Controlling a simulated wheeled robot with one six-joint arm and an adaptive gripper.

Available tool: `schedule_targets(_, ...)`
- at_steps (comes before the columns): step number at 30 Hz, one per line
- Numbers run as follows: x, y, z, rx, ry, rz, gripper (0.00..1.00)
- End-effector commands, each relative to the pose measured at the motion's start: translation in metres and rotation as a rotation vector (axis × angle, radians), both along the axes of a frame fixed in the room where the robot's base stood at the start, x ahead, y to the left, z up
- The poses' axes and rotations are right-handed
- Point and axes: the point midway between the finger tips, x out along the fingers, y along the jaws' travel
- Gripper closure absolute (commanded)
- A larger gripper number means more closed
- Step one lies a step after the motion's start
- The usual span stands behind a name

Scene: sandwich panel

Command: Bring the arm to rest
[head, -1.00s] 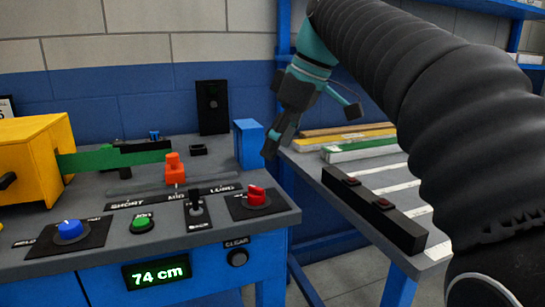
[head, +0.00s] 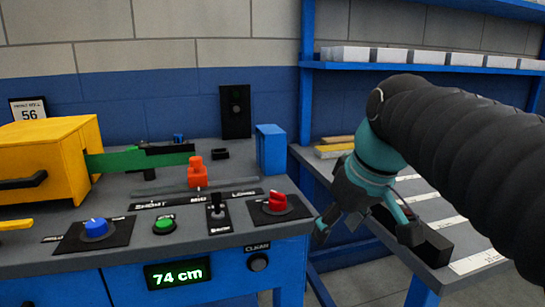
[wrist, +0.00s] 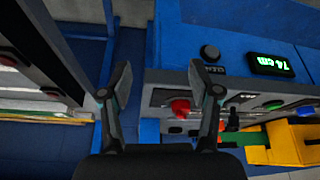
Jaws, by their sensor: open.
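My gripper (head: 366,232) is in the right half of the head view, in front of the gap between the control bench and the side table. Its teal wrist shows, and its fingers point down and are spread apart. In the wrist view my gripper (wrist: 160,85) is open with nothing between its fingers. The red knob (head: 277,202) on the bench lies to the left of it, apart from it. In the wrist view the red knob (wrist: 180,107) shows between the fingers, farther off.
The blue bench (head: 200,245) carries a blue knob (head: 96,227), a green button (head: 164,223), an orange slider (head: 197,172) and a yellow box (head: 50,150). Its display (head: 173,275) reads 74 cm. A side table with a black bar (head: 432,245) stands right. A shelf (head: 430,70) hangs behind.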

Motion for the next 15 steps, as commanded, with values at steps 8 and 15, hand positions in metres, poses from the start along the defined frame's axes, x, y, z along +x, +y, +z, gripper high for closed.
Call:
schedule_targets(8,-0.066,-0.031,-0.095,0.010,-0.050,-0.307,0.38)
schedule_targets(15,-0.099,-0.044,-0.152,0.028,-0.087,-0.456,0.38)
